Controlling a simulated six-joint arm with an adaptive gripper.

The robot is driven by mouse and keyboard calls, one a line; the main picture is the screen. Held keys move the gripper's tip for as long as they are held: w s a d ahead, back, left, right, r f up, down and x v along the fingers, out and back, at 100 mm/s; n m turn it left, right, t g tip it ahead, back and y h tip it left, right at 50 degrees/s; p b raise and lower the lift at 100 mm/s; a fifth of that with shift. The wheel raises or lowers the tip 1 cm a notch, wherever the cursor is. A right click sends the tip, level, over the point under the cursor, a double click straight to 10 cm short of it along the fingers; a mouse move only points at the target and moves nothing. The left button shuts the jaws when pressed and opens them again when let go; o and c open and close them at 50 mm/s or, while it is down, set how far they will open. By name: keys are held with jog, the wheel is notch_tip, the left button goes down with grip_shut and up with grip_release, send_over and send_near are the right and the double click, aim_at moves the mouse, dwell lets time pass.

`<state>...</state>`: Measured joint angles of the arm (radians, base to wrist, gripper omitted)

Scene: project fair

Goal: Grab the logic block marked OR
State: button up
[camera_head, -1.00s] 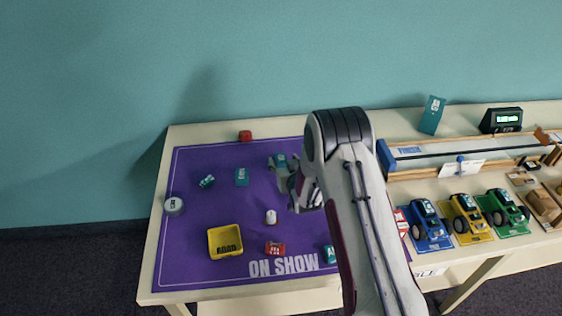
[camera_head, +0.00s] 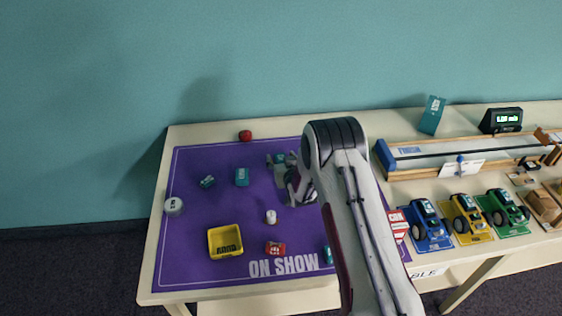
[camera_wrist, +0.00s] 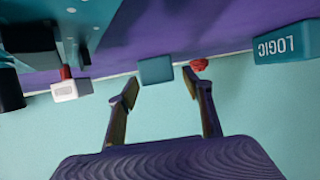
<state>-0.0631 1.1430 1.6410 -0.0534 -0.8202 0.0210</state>
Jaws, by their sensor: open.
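A teal block (camera_head: 279,158) sits on the purple mat at my gripper (camera_head: 284,170) in the head view, partly hidden by it. In the wrist view, a teal block (camera_wrist: 155,70) shows just beyond and between the open, empty fingers of my gripper (camera_wrist: 160,88), apart from them. No marking is readable on that face. Another teal block (camera_wrist: 288,42), lettered LOGIC upside down, is at the right of the wrist view. More teal blocks lie on the mat at the left (camera_head: 207,181), middle (camera_head: 242,176) and front (camera_head: 328,253). I cannot read OR on any.
The purple mat (camera_head: 200,265) also holds a yellow tray (camera_head: 224,242), a grey round object (camera_head: 174,206), a white piece (camera_head: 270,216) and a red piece (camera_head: 275,248). A red object (camera_head: 245,135) stands at the back edge. Model cars (camera_head: 430,228) and a track stand right.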

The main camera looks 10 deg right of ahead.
aim_at(282, 159)
jog(key=c, duration=1.2)
jog(key=shift+r, duration=0.1)
notch_tip(282, 159, up, 10)
dwell(0.6)
